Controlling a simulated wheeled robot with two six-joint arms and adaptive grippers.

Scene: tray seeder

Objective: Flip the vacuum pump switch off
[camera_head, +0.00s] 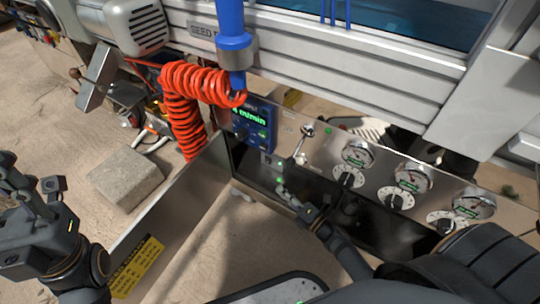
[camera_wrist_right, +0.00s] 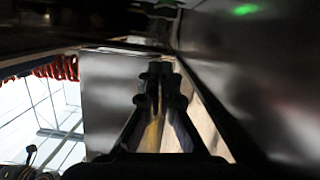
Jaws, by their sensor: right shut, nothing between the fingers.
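A metal control panel (camera_head: 330,165) runs across the middle of the head view. A lever switch (camera_head: 300,146) with a round tip stands on it, right of the blue display; I cannot read whether its label says vacuum pump. My right gripper (camera_head: 282,188) is shut and empty, below and slightly left of that lever and apart from it, beside the dark opening under the panel. The right wrist view shows its fingers (camera_wrist_right: 155,85) together, close to a metal wall. My left gripper (camera_head: 32,185) is at the left edge, far from the panel; its finger opening is unclear.
A blue display (camera_head: 254,128) and a coiled orange hose (camera_head: 182,100) are left of the lever. Several gauges and dials (camera_head: 348,175) line the right. An open metal door (camera_head: 170,220) with a yellow label stands at lower left. A grey block (camera_head: 126,178) lies on the floor.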

